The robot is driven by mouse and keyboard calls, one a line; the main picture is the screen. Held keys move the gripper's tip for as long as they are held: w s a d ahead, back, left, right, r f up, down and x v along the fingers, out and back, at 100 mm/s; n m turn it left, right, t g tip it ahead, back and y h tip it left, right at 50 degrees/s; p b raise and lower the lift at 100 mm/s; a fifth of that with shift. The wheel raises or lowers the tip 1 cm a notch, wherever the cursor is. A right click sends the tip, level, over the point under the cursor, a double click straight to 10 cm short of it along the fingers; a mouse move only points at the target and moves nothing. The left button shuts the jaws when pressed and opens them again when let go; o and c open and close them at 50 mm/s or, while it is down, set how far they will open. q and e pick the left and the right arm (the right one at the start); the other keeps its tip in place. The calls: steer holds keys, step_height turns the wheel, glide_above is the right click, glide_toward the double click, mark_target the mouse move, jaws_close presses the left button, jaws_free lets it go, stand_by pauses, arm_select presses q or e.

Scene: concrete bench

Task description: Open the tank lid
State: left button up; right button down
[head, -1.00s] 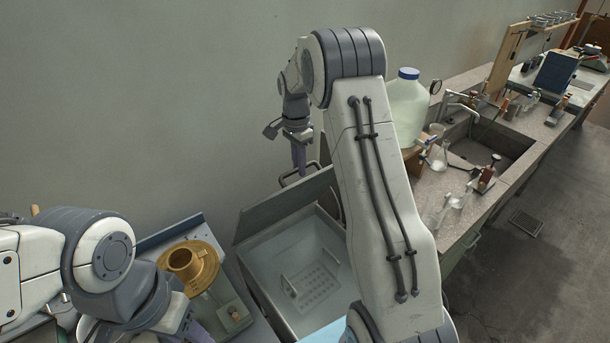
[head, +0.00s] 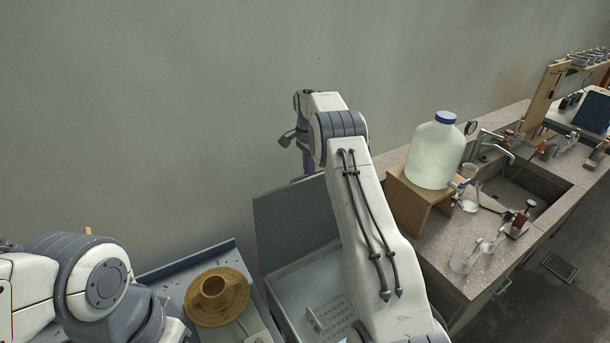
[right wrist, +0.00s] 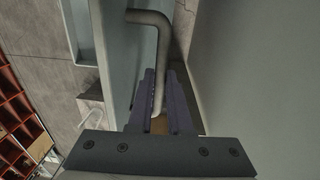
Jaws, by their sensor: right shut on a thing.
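The tank (head: 287,299) stands below my right arm, with a pale inside and a perforated rack (head: 333,318) at its bottom. Its grey lid (head: 293,222) is tilted up steeply at the back, near the wall. In the head view my right gripper (head: 306,172) is at the lid's upper edge, partly hidden by my arm. In the right wrist view its fingers (right wrist: 160,118) are shut on the bent metal lid handle (right wrist: 151,50), beside the lid panel. My left arm is at the lower left; its gripper is out of the frame.
A brass flanged piece (head: 217,297) sits on a bench left of the tank. At the right, a large blue-capped bottle (head: 435,152) stands on a wooden stand (head: 417,199), near glassware and a sink (head: 532,190). The wall is close behind the lid.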

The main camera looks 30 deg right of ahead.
arm_select(q)
steer(key=shift+a+r, duration=0.3)
steer(key=shift+r, duration=0.1)
arm_select(e)
steer(key=shift+w+f, duration=0.25)
steer(key=shift+w, duration=0.55)
arm_select(q)
steer(key=shift+p, duration=0.3)
arm_select(e)
steer(key=c, duration=0.8)
jaws_free()
steer(key=shift+w, duration=0.1)
steer(key=shift+c, duration=0.2)
steer(key=shift+r, duration=0.1)
arm_select(q)
steer(key=shift+f, duration=0.15)
arm_select(e)
steer(key=shift+r, duration=0.1)
